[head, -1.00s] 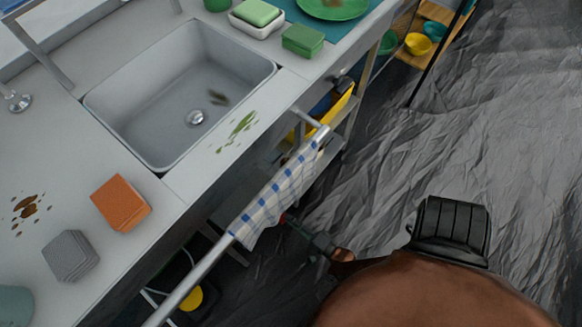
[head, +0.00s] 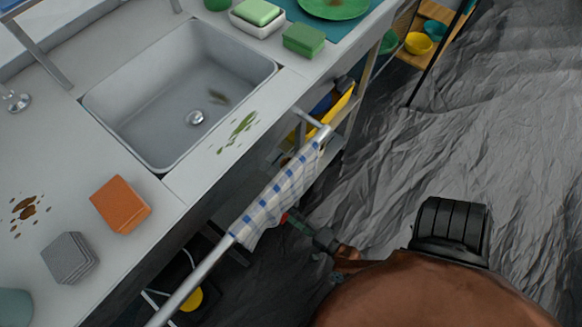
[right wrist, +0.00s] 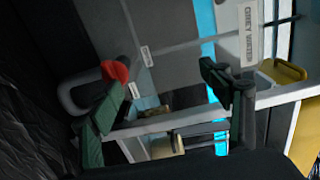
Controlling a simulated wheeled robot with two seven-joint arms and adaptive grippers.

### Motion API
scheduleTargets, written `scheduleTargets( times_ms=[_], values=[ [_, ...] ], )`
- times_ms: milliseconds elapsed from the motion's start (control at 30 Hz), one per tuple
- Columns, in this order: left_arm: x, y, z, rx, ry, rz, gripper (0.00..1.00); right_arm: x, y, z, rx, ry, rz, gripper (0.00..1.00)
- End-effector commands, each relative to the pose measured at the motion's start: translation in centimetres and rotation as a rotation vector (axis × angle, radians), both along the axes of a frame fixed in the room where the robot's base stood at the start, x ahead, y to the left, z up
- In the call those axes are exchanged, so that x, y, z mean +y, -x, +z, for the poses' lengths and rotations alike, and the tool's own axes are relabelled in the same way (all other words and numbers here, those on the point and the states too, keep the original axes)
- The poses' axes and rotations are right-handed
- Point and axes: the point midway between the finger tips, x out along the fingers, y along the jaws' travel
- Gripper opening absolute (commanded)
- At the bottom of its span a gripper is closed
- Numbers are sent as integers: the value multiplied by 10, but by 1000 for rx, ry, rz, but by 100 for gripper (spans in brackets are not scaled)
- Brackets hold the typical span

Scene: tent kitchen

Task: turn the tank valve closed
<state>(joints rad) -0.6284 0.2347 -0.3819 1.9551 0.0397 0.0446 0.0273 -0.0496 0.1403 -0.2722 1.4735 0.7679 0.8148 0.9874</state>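In the right wrist view, a red valve handle (right wrist: 117,71) shows beside the tip of the left-hand finger, in front of a grey tank (right wrist: 170,25). Whether finger and handle touch cannot be told. My right gripper (right wrist: 167,78) is open, its green-padded fingers wide apart, with the handle near one finger rather than centred between them. In the head view, my right gripper (head: 298,222) reaches under the counter edge, partly hidden by the hanging towel. A small red spot (head: 284,217) shows at its tip. My left gripper is out of view.
A blue-checked towel (head: 279,196) hangs on a metal rail (head: 203,272) along the counter front, close above my right gripper. A label reading "GREY WATER" (right wrist: 248,32) and a pale frame bar (right wrist: 175,120) are near the fingers. Crumpled dark floor (head: 450,130) lies open on the right.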

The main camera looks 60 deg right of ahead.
Motion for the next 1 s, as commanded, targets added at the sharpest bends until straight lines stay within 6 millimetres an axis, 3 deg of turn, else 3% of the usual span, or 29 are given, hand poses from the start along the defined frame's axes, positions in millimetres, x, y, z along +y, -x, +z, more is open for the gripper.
scheduleTargets(
  times_ms=[33,67,100,333,1000],
  values=[
    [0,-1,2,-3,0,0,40,-1,-7,18,-25,3,-1,43],
    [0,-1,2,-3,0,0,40,-1,-7,22,-24,3,-2,30],
    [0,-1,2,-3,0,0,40,-1,-7,25,-22,3,-1,25],
    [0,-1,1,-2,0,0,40,-1,-6,36,-15,2,1,25],
    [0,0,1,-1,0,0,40,2,-3,34,2,21,14,25]
  ],
)
